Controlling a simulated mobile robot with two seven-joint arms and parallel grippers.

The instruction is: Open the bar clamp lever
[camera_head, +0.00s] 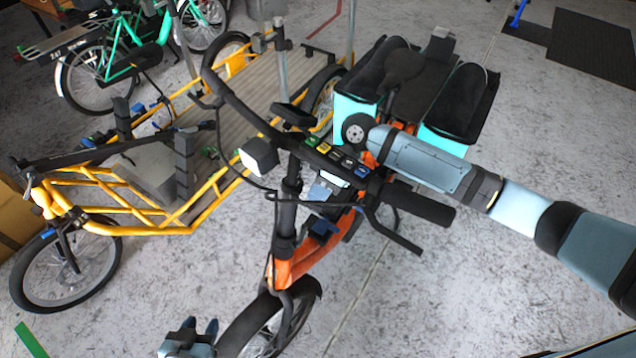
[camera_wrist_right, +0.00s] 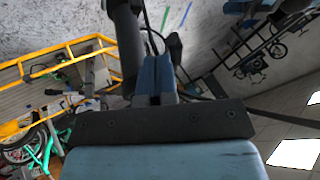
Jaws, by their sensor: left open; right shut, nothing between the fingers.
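The orange cargo bike's black handlebar (camera_head: 262,122) crosses the middle of the head view above a dark upright stem (camera_head: 287,205). I cannot make out the bar clamp lever clearly; the clamp area is dark and partly hidden by the handlebar and its fittings. My right arm comes in from the right, and its gripper (camera_head: 320,192) is low behind the handlebar, close to the stem. In the right wrist view its blue fingers (camera_wrist_right: 155,78) are together and empty, beside a dark tube (camera_wrist_right: 128,42). Contact cannot be told. My left gripper (camera_head: 192,338) is open and empty at the bottom edge.
A square lamp (camera_head: 259,154), cables and labelled blocks (camera_head: 347,163) crowd the handlebar. A brake lever (camera_head: 392,232) hangs below the right grip. A yellow cargo bike (camera_head: 120,200) stands to the left, and black bags (camera_head: 468,100) sit behind. The floor (camera_head: 480,285) at lower right is clear.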

